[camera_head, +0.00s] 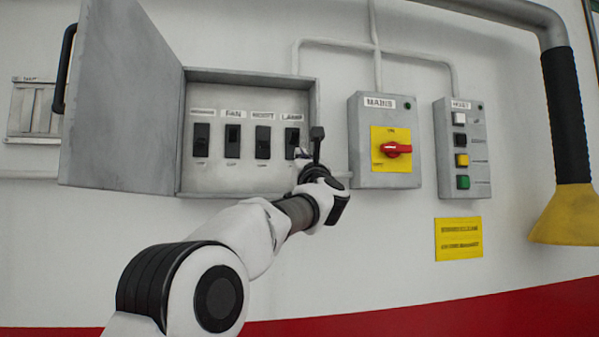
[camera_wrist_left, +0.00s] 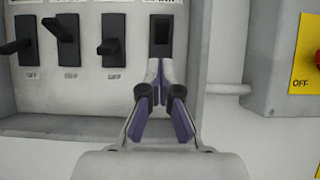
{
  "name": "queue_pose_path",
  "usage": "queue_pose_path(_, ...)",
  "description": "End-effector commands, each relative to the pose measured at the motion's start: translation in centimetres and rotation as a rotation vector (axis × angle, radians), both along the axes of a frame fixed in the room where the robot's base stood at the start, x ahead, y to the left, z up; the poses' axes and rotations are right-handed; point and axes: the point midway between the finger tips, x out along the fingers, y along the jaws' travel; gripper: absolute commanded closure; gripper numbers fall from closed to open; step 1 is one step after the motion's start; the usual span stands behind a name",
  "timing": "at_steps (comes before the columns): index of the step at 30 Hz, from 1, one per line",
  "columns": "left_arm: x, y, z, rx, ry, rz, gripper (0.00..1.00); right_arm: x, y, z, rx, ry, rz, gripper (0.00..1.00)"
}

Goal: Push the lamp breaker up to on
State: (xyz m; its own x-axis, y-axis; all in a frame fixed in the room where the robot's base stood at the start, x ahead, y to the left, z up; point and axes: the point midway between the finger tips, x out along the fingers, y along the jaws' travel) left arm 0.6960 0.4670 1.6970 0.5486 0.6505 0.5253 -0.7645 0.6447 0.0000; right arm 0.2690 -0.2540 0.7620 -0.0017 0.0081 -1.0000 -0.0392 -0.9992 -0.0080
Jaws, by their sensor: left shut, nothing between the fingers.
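The lamp breaker (camera_head: 291,138) is the rightmost black switch in the grey breaker box, under the LAMP label. In the left wrist view, the upper part of the lamp breaker (camera_wrist_left: 161,30) shows just above my fingertips; its lower part is hidden behind them, so its lever position is unclear. My left gripper (camera_head: 302,154) is at the lower right of the lamp breaker. In the left wrist view my left gripper (camera_wrist_left: 159,72) is shut and empty, its tips just below the visible part of the breaker. I cannot tell whether they touch. My right gripper is out of view.
Several other breakers sit to the left, including the HOIST breaker (camera_head: 263,142) and FAN breaker (camera_head: 232,141). The box door (camera_head: 120,100) stands open at left. The mains box (camera_head: 356,150) with a red handle and a push-button box (camera_head: 444,150) are to the right.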

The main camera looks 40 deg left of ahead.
Motion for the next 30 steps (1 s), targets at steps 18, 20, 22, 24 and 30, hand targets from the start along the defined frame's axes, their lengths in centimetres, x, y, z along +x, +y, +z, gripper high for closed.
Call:
queue_pose_path(18,-4.3,-5.2,1.3,-0.002,0.004,0.0,1.0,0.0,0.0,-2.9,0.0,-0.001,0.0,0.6)
queue_pose_path(20,-4.3,-5.1,1.3,-0.002,0.004,0.0,1.0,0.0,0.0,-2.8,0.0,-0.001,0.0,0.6)
queue_pose_path(22,-4.3,-5.1,1.3,-0.002,0.004,0.0,1.0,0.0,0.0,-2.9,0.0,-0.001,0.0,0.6)
queue_pose_path(24,-4.3,-5.1,1.3,-0.002,0.004,0.0,1.0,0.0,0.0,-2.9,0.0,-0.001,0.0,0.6)
queue_pose_path(30,-4.3,-5.2,1.3,-0.001,0.004,0.0,1.0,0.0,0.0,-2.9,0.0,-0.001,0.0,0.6)
